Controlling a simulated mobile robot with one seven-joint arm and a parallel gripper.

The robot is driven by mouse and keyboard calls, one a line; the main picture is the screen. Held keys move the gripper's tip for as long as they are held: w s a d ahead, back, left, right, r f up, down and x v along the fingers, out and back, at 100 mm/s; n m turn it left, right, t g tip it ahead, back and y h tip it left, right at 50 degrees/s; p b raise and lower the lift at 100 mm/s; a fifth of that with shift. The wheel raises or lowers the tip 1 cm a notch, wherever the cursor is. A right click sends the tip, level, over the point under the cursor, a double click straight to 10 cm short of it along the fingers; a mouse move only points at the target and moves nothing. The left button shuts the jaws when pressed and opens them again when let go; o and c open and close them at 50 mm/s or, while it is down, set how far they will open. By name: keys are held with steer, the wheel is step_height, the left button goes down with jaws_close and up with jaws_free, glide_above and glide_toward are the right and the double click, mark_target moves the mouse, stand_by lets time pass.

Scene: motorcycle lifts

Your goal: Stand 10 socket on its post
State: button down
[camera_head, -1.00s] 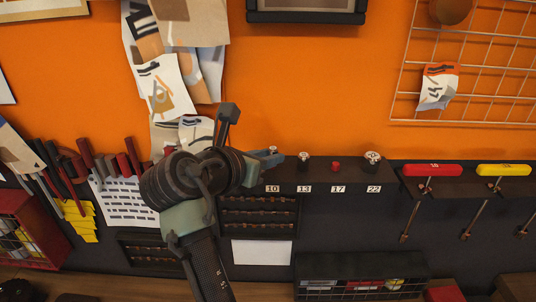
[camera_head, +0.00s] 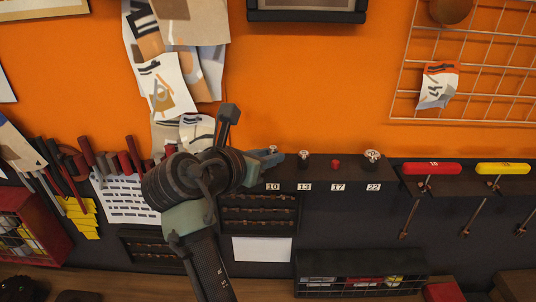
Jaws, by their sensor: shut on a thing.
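My gripper (camera_head: 274,158) is at the left end of the dark socket rail, just above the label 10 (camera_head: 272,187). It is shut on a small metal socket, the 10 socket (camera_head: 272,149), whose top shows at the fingertips. The arm and fingers hide the post at label 10, so I cannot tell whether the socket is around it or above it. The rail (camera_head: 320,172) also carries a socket over 13 (camera_head: 304,155), a small red piece over 17 (camera_head: 336,164) and a larger socket over 22 (camera_head: 373,156).
A red-handled tool (camera_head: 432,168) and a yellow-handled tool (camera_head: 503,168) hang to the right. Pliers and red-handled tools (camera_head: 120,162) hang to the left of my arm. A wire grid (camera_head: 480,60) is at upper right. A wire basket (camera_head: 360,275) sits below.

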steer(key=shift+f, duration=0.7)
stand_by(0.5)
steer(key=c, duration=0.7)
jaws_free()
steer(key=shift+o, duration=0.2)
steer(key=b+v, duration=0.5)
steer(key=v, duration=0.8)
